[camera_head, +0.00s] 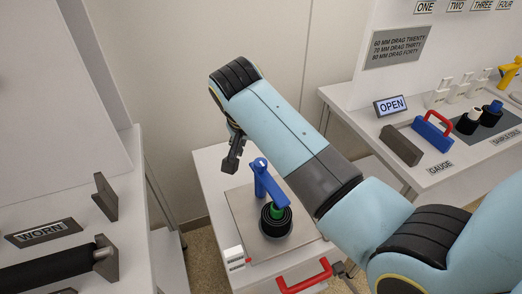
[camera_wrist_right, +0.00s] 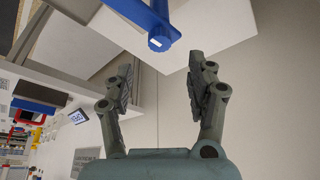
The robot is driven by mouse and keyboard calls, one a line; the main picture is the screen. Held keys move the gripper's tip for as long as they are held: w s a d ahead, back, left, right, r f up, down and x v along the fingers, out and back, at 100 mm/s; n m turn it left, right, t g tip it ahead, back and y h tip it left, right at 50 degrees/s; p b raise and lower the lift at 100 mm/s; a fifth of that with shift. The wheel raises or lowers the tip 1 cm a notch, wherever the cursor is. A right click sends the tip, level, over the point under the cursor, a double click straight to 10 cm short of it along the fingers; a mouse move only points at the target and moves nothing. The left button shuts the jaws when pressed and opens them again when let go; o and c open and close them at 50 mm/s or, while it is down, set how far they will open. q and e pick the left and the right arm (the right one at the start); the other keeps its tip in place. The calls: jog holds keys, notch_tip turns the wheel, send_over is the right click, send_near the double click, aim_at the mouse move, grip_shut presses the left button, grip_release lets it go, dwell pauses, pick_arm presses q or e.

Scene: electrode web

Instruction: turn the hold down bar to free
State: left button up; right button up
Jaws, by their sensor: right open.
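The blue hold down bar (camera_head: 268,184) stands over a black coil (camera_head: 277,222) with a green core (camera_head: 275,209) on a grey plate. Its raised end is near my right gripper (camera_head: 233,156). In the right wrist view the blue bar (camera_wrist_right: 142,14) comes in from the top and ends in a round blue knob with a small white mark. My right gripper (camera_wrist_right: 161,70) is open and empty there, its two fingers apart. The knob lies just beyond the fingertips, and nothing is between the pads. My left gripper is not in view.
A red handle (camera_head: 304,277) is on the front of the middle stand. A white label block (camera_head: 234,257) sits beside the plate (camera_head: 240,212). A bench at right holds an OPEN sign (camera_head: 391,105) and a red-handled blue gauge (camera_head: 433,132). A WORN sign (camera_head: 43,232) and black roller (camera_head: 45,270) are at left.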

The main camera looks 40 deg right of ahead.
aim_at(261, 162)
jog(key=x, duration=0.8)
jog(key=shift+w+d+f+b, duration=0.1)
jog(key=shift+d+f+b, duration=0.15)
jog(key=shift+f+b, duration=0.1)
jog(key=shift+c, duration=0.2)
grip_shut()
